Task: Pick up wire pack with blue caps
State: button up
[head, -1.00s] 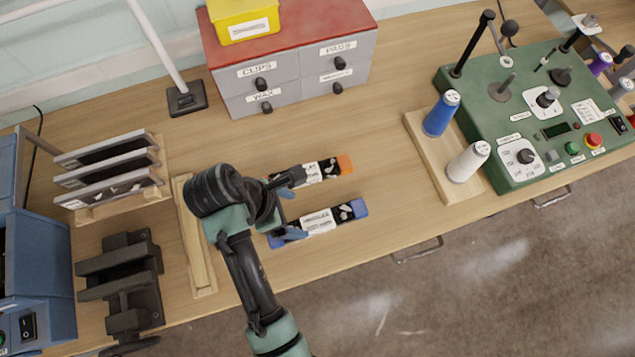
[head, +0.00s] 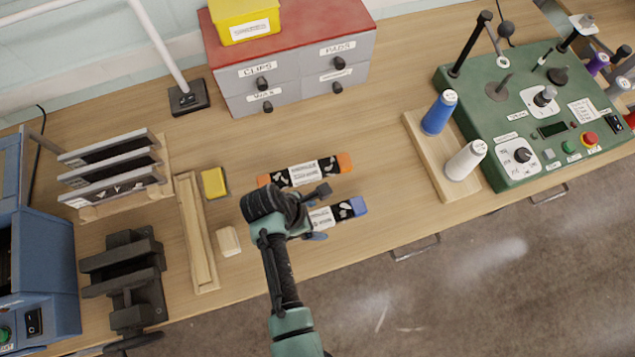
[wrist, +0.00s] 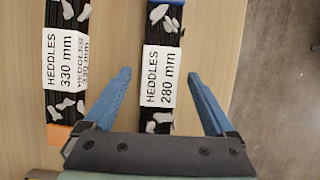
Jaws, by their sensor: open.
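The wire pack with blue caps (head: 337,214) lies flat on the table, its right blue cap showing and its left end hidden behind my gripper in the head view. In the wrist view this pack (wrist: 158,75) carries a label reading "HEDDLES 280 mm" and lies lengthwise between the two fingers, with a blue cap at the top edge. My gripper (wrist: 162,100) is open, with one blue finger on each side of the pack and nothing held. A similar pack with orange caps (head: 303,171), labelled "HEDDLES 330 mm" in the wrist view (wrist: 66,55), lies beside it, outside the left finger.
A yellow block (head: 214,183) and a pale wooden block (head: 229,241) lie left of the packs by a wooden trough (head: 196,235). A blue spool (head: 439,113) and a white spool (head: 466,160) stand to the right. The table between packs and spools is clear.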

jog(key=shift+f, duration=0.1)
grip_shut()
dwell(0.4)
